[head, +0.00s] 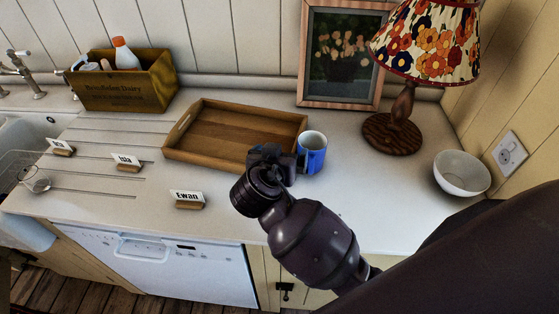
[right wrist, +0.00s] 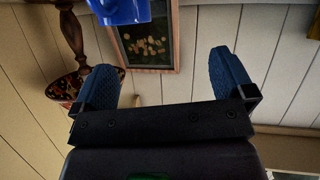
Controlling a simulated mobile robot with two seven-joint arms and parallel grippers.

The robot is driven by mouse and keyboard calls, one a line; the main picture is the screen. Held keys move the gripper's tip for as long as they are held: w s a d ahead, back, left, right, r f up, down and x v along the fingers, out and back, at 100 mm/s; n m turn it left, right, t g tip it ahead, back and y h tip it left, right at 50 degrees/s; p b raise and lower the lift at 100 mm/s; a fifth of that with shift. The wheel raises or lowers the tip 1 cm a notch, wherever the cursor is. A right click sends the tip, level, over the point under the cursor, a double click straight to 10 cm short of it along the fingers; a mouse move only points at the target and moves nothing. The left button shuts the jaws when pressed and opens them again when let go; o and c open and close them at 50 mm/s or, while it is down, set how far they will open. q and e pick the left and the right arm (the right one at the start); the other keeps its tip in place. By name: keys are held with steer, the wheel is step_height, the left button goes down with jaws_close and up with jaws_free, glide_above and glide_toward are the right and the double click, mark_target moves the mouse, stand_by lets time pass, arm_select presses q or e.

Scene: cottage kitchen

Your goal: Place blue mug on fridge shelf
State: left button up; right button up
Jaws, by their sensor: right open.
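The blue mug (head: 313,160) stands upright on the white counter, touching or just beside the right edge of the wooden tray. In the right wrist view the blue mug (right wrist: 122,11) shows partly at the top edge, cut off by the frame. My right gripper (head: 276,157) is close to the left front of the mug and hides part of it in the head view. In the right wrist view my right gripper (right wrist: 166,80) has its two blue fingers wide apart with nothing between them. My left gripper and the fridge are not in view.
The wooden tray (head: 235,143) is empty. A picture frame (head: 340,98), a lamp (head: 397,115) and a white bowl (head: 462,173) stand behind and right. Name cards including Ewan (head: 188,199) stand left. A wooden crate (head: 128,92) holds bottles.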

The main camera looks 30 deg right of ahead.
steer(key=s+d+m+g+h, duration=0.1)
steer(key=s+m+g+h, duration=0.1)
steer(key=m, duration=0.1)
steer(key=p, duration=0.2)
glide_toward(309, 144)
steer(key=shift+m, duration=0.3)
steer(key=d, duration=0.1)
steer(key=d+r, duration=0.1)
steer(key=d, duration=0.2)
steer(key=shift+w+r, duration=0.2)
steer(key=shift+r, duration=0.2)
steer(key=shift+w+d+f, duration=0.25)
steer(key=shift+w+d, duration=0.05)
steer(key=shift+c, duration=0.3)
steer(key=shift+r, duration=0.1)
steer(key=c, duration=1.3)
